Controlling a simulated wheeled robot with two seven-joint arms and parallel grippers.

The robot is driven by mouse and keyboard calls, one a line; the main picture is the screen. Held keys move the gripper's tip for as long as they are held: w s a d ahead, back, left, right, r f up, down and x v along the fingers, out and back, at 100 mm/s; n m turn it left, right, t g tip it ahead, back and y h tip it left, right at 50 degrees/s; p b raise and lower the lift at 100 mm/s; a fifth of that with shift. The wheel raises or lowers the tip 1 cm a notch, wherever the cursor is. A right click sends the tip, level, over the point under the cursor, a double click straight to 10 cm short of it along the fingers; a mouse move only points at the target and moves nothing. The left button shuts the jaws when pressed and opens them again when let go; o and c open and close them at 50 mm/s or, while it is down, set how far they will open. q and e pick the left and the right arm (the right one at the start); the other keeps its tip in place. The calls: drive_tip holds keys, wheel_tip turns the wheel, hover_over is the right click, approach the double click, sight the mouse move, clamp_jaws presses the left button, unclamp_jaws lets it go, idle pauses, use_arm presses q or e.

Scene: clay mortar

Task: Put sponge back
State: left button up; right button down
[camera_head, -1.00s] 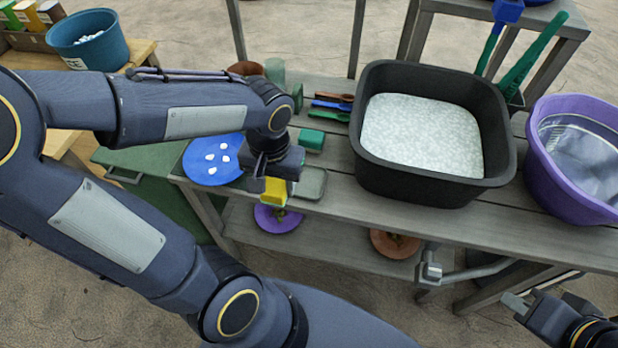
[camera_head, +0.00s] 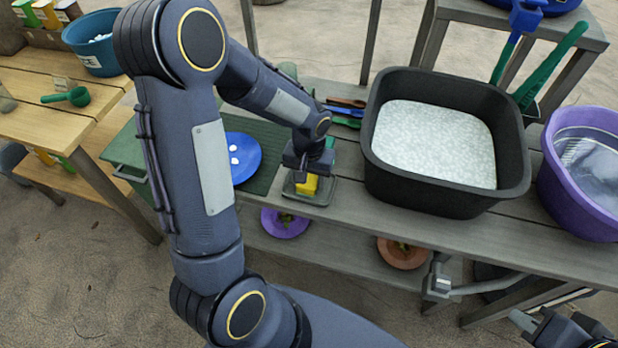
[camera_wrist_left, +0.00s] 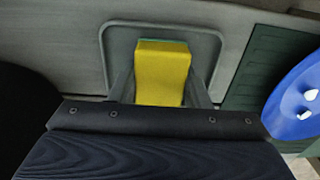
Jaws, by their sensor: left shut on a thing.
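The yellow sponge (camera_head: 307,184) is between the fingers of my left gripper (camera_head: 306,180), which is shut on it. The sponge also shows in the left wrist view (camera_wrist_left: 161,75), with a strip of green at its far end. A shallow grey-green tray (camera_head: 322,196) lies on the grey bench under the sponge; its rim shows around the sponge in the left wrist view (camera_wrist_left: 112,30). I cannot tell whether the sponge touches the tray floor. My right gripper (camera_head: 522,322) is at the lower right edge, away from the bench items, only partly in view.
A blue plate (camera_head: 245,165) with white pieces lies left of the tray on a dark green mat (camera_head: 270,140). A black tub (camera_head: 380,160) with a pale fill stands right of the tray. A purple basin (camera_head: 585,215) stands at the far right. Brushes lie behind the tray.

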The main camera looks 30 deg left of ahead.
use_arm(q)
drive_tip(key=shift+f, duration=0.25)
drive_tip(key=o, duration=1)
drive_tip(key=shift+r, duration=0.1)
drive_tip(key=shift+c, duration=0.2)
